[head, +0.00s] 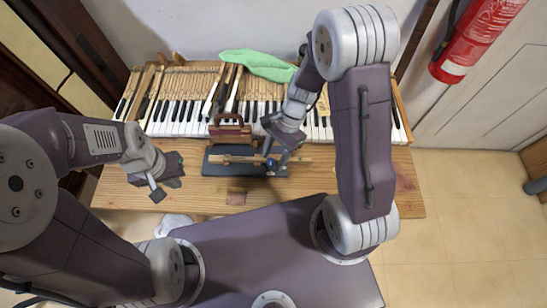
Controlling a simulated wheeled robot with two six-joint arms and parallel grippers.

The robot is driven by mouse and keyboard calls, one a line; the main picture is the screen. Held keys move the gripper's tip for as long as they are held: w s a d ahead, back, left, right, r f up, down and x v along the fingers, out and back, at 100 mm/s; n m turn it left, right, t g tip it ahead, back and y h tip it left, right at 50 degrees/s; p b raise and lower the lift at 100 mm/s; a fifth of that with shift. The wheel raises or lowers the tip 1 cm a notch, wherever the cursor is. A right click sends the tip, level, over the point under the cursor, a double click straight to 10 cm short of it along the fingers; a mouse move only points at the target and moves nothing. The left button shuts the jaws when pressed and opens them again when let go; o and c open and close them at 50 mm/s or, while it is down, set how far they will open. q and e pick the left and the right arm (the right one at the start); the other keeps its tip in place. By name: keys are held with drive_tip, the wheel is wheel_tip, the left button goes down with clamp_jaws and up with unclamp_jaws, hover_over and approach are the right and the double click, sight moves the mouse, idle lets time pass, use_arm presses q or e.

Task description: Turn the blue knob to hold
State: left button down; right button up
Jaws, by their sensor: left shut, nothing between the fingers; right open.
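The blue knob (270,164) is a small spot at the right part of a dark flat base (222,168) on the wooden table. A light wooden bar (232,159) runs across the base beside it. My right gripper (277,158) points down at the knob and is open, with its fingers close around or just above it; I cannot tell whether they touch it. The gripper partly hides the knob, so its turn angle cannot be read. My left gripper (157,194) is shut and empty above the table's left front part, apart from the base.
A brown wooden piece with a handle (230,132) stands at the back of the base. Piano keys (180,112) lie behind, with a green cloth (258,65) on top. A small brown square (236,198) lies in front. A red extinguisher (470,45) hangs at right.

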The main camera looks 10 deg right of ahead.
drive_tip(key=shift+s+f, duration=0.1)
drive_tip(key=shift+f, duration=0.1)
drive_tip(key=shift+w+a, duration=0.2)
clamp_jaws()
